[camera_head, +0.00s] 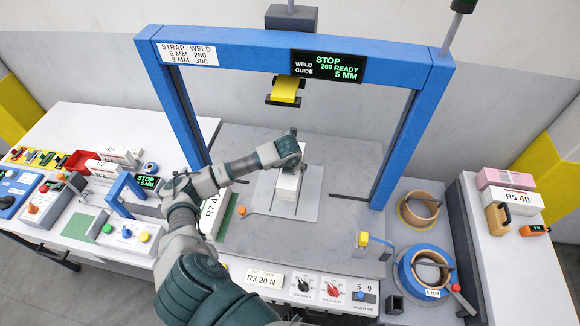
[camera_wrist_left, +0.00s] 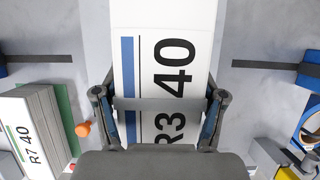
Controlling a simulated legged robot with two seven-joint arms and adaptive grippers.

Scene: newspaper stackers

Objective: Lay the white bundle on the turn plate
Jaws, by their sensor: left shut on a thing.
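The white bundle (camera_head: 287,188), printed R3 40 with a blue stripe, is under my left gripper (camera_head: 300,162) in the head view. In the left wrist view the bundle (camera_wrist_left: 165,50) lies between the two fingers of my left gripper (camera_wrist_left: 160,105), which is shut on its sides. A grey band crosses the bundle between the fingers. The turn plate (camera_head: 308,208) is the pale square plate under the blue arch; the bundle is over it. I cannot tell whether the bundle touches the plate or hangs just above. My right gripper is not in view.
A blue arch (camera_head: 163,98) spans the work area. Another bundle, R7 40 (camera_head: 212,213), stands left of the plate on a green pad, near an orange knob (camera_head: 242,211). Strap rolls (camera_head: 425,270) are at right. The grey table right of the plate is clear.

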